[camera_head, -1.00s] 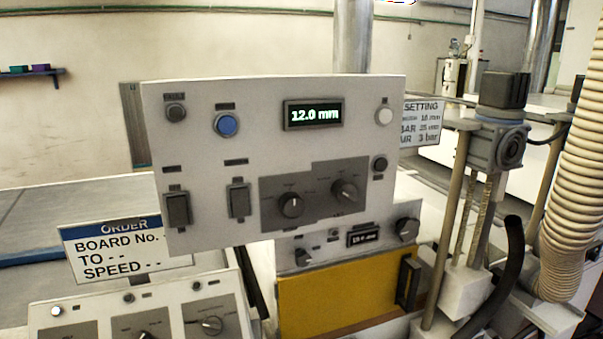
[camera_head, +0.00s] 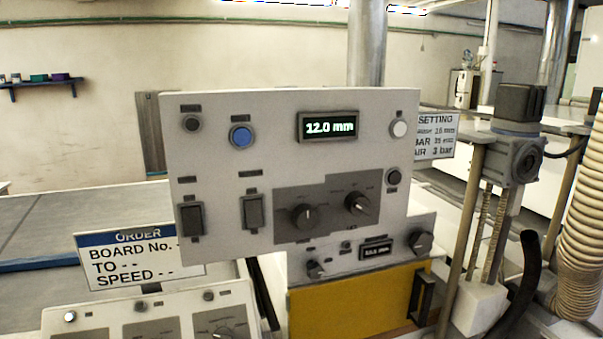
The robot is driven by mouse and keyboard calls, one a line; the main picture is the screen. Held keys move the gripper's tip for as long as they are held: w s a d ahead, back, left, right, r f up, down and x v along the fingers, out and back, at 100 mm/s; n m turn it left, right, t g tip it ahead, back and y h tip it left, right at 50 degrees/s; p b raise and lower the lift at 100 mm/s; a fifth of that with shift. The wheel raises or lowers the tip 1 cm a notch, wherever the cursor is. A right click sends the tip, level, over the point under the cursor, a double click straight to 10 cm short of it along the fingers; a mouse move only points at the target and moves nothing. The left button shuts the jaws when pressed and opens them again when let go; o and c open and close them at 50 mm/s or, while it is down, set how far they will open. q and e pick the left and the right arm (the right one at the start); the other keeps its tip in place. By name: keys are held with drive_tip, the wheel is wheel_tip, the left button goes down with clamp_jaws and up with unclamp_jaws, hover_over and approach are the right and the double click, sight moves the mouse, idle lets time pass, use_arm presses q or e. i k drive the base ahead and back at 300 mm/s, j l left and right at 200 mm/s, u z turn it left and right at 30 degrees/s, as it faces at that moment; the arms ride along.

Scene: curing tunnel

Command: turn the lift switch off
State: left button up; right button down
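A light grey control panel (camera_head: 285,160) stands upright in the middle of the head view. Two dark rocker switches sit at its lower left, a left one (camera_head: 191,218) and a right one (camera_head: 253,211). Their labels are too small to read, so I cannot tell which is the lift switch or how it is set. The panel also carries a display (camera_head: 328,126) reading 12.0 mm, a blue button (camera_head: 241,137), a white button (camera_head: 398,128) and two rotary knobs, one left (camera_head: 304,216) and one right (camera_head: 358,202). Neither gripper is in view.
Below the panel are a second small panel with knobs (camera_head: 420,242) and a yellow front (camera_head: 350,305). An order sign (camera_head: 140,262) and a lower console (camera_head: 70,325) are at left. A setting sign (camera_head: 435,142), a motor column (camera_head: 515,150) and a ribbed hose (camera_head: 580,230) are at right.

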sight(356, 202)
drive_tip(key=k+l+z, duration=0.2)
drive_tip(key=k+l, duration=0.45)
drive_tip(key=k+l+z, duration=0.25)
drive_tip(key=k+l, duration=0.4)
drive_tip(key=l, duration=0.1)
